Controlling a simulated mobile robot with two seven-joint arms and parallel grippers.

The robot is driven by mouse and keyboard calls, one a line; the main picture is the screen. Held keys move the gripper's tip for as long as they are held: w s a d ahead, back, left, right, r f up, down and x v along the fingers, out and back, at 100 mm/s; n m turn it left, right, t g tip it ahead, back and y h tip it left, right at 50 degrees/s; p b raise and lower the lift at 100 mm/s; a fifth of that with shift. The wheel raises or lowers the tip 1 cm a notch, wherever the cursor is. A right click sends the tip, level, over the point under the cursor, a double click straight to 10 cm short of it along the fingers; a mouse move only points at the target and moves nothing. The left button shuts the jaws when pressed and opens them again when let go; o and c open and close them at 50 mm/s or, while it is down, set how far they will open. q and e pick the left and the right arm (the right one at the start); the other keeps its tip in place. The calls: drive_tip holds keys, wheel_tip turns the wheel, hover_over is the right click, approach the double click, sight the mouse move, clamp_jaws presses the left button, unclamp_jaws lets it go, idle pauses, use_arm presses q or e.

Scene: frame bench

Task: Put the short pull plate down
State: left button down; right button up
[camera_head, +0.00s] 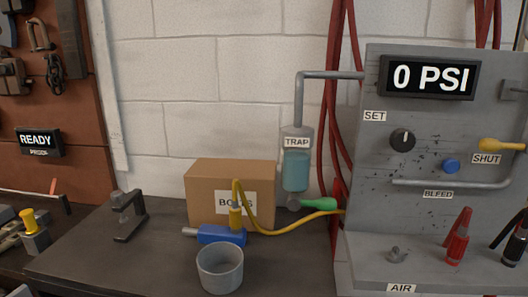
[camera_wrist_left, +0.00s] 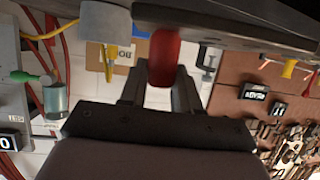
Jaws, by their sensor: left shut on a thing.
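No gripper shows in the head view. In the left wrist view, which is upside down, my left gripper (camera_wrist_left: 160,74) is shut on a red rounded grip (camera_wrist_left: 163,55). A dark flat piece (camera_wrist_left: 235,22) crosses the top of this view beyond the grip. It looks like the short pull plate with the red grip on it, but I cannot see clearly how they join. The held thing appears raised in front of the bench; its lower side and any contact are hidden. My right gripper is in neither view.
The dark bench top (camera_head: 80,246) holds a clamp-like stand (camera_head: 128,213), a cardboard box (camera_head: 207,176), a blue fitting with yellow hose (camera_head: 222,236) and a grey cup (camera_head: 220,268). The gauge panel (camera_head: 430,135) stands right. Bare bench lies left of the cup.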

use_arm(q)
drive_tip(key=shift+s+d+f, duration=0.1)
drive_tip(key=shift+s+f, duration=0.1)
drive_tip(key=shift+s, duration=0.25)
drive_tip(key=shift+s+f, duration=0.15)
drive_tip(key=shift+s, duration=0.3)
idle(0.4)
